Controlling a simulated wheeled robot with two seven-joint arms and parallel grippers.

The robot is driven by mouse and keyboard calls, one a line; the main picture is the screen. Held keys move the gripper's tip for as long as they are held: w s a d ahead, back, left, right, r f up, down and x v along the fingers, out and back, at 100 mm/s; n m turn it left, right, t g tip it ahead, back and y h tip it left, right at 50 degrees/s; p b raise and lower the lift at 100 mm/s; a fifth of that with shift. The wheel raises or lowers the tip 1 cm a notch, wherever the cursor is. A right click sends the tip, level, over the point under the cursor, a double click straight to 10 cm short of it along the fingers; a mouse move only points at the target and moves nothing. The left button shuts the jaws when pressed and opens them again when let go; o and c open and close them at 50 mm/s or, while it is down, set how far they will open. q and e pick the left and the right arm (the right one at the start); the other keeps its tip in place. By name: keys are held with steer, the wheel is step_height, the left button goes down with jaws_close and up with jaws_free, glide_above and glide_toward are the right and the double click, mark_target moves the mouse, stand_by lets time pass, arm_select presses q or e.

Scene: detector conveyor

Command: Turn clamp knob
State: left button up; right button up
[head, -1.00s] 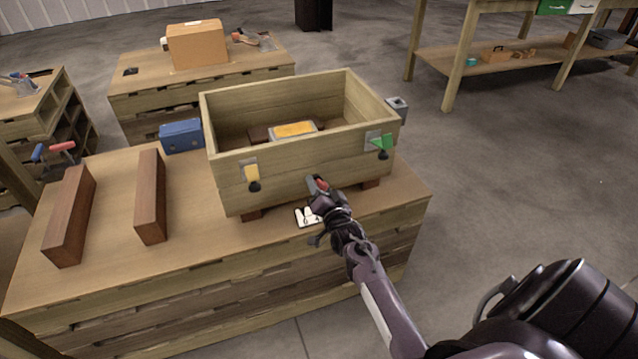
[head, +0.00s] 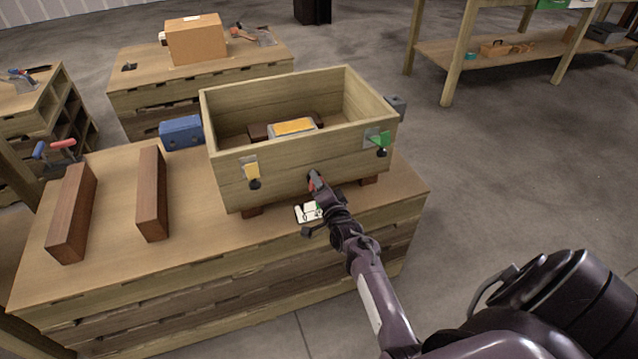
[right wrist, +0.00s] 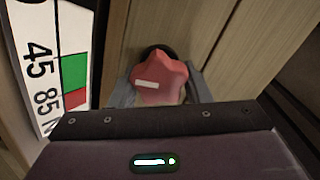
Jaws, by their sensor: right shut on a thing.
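The clamp knob (right wrist: 160,80) is red and star-shaped, with a white mark on its face. It sits at the front wall of the wooden box (head: 230,190). My right gripper (head: 316,182) is at that wall, shut on the knob. In the right wrist view its grey fingers (right wrist: 162,97) stand on either side of the knob. In the head view the gripper mostly hides the knob. My left gripper is not in view.
A white card (head: 305,213) lies below the gripper; up close it shows numbers and green and red bands (right wrist: 74,72). Yellow (head: 252,172) and green (head: 379,139) clamp parts flank the gripper on the box. Two brown blocks (head: 152,195) lie left on the bench.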

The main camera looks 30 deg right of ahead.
steer(key=o, duration=1)
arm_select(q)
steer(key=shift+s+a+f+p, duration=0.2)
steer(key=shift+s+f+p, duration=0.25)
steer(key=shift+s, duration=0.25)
arm_select(e)
steer(key=v, duration=0.7)
steer(key=shift+s, duration=0.4)
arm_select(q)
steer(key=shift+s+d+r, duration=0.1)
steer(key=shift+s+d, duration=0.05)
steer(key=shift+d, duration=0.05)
